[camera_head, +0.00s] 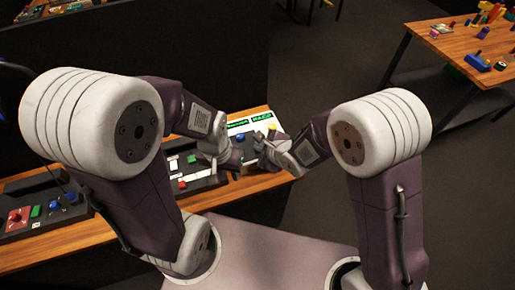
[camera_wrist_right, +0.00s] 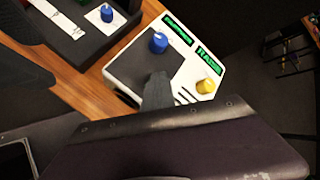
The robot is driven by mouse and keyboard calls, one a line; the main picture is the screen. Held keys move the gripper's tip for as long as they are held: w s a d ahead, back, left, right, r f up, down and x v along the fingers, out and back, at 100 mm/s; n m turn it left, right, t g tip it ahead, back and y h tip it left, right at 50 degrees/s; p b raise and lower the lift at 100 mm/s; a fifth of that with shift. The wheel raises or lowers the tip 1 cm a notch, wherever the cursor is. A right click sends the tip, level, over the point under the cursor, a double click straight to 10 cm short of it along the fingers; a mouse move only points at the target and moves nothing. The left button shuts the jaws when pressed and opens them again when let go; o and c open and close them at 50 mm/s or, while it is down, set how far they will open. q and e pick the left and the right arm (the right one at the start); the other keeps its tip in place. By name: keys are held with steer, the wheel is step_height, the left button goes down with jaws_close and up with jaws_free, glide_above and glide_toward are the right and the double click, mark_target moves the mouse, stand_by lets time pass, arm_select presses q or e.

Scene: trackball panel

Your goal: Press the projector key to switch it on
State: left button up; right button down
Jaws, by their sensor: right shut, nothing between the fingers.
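A white panel (camera_head: 258,115) with green labels stands on the wooden desk, partly hidden by my grippers. In the right wrist view the panel (camera_wrist_right: 188,75) shows a dark pad, a blue knob (camera_wrist_right: 158,43), a yellow knob (camera_wrist_right: 206,86) and two green labels (camera_wrist_right: 209,61). I cannot tell which control is the projector key. My right gripper (camera_head: 262,145) is shut and empty; its dark fingers (camera_wrist_right: 157,92) appear in front of the panel's near part. Contact cannot be told. My left gripper (camera_head: 236,160) is just left and lower, its jaws too small to read.
Dark consoles with buttons and white strips (camera_head: 190,165) line the desk (camera_head: 60,245) to the left. A red box (camera_head: 17,217) sits at far left. Another wooden table (camera_head: 440,42) with coloured items stands at upper right. The floor between is clear.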

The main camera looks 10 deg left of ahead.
stand_by(0.3)
steer(key=shift+r+p, duration=0.35)
steer(key=shift+p, duration=0.3)
step_height(320, 180, up, 6)
steer(key=p, duration=0.6)
